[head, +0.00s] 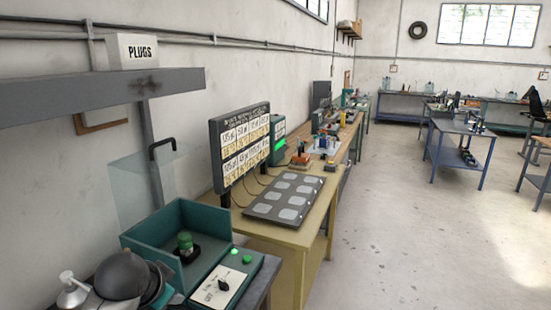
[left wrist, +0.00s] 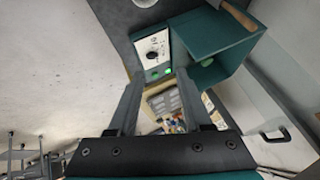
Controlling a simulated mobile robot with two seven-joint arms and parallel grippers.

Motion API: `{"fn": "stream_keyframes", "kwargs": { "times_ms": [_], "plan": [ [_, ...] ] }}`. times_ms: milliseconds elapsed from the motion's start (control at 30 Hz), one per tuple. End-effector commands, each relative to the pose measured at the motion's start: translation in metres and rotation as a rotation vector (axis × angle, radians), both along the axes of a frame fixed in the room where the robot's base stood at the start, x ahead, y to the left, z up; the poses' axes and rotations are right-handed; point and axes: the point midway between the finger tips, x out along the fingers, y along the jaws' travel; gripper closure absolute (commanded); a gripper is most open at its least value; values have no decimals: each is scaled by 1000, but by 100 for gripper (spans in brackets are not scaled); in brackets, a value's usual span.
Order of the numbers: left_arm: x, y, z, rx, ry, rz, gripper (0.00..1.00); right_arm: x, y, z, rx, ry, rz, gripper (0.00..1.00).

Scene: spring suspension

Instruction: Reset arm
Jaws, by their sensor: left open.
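My left gripper (left wrist: 159,80) is open and empty in the left wrist view, with its two dark fingers apart. Between and beyond the fingers are a teal control box (left wrist: 151,52) with a knob and lit green buttons, and a teal open-topped bin (left wrist: 215,45). In the head view the bin (head: 173,221) stands at the lower left, with a green and black part (head: 185,246) inside. The control box (head: 226,283) sits beside it. The left gripper cannot be made out in the head view. My right gripper is in neither view.
A workbench (head: 293,241) along the wall carries a dark panel with light pads (head: 288,195) and an upright display board (head: 240,150). A grey shelf (head: 100,97) holds a box marked PLUGS (head: 133,51). Open floor (head: 400,230) lies to the right.

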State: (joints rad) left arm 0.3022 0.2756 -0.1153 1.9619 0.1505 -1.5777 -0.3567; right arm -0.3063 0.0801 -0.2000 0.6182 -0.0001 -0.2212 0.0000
Motion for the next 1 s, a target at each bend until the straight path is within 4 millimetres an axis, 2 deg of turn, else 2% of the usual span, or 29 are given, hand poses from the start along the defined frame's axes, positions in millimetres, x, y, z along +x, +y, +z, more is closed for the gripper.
{"fn": "stream_keyframes", "kwargs": {
  "times_ms": [33, 200, 333, 500, 700, 867, 900, 1000],
  "plan": [
    [-21, -8, -20, -22, 31, 10, 50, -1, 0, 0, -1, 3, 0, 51],
    [-84, -26, -64, -86, 112, 63, 50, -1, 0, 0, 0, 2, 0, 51],
    [-136, -38, -89, -137, 173, 116, 50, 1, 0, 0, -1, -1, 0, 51],
    [-195, -49, -106, -192, 241, 189, 50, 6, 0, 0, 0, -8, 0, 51],
    [-244, -55, -113, -234, 298, 259, 50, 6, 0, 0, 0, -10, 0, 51],
    [-276, -58, -113, -258, 337, 311, 50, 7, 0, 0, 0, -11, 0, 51],
    [-280, -59, -119, -261, 343, 320, 50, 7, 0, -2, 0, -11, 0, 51],
    [-273, -59, -152, -257, 351, 317, 50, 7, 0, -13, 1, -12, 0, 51]
  ]
}}
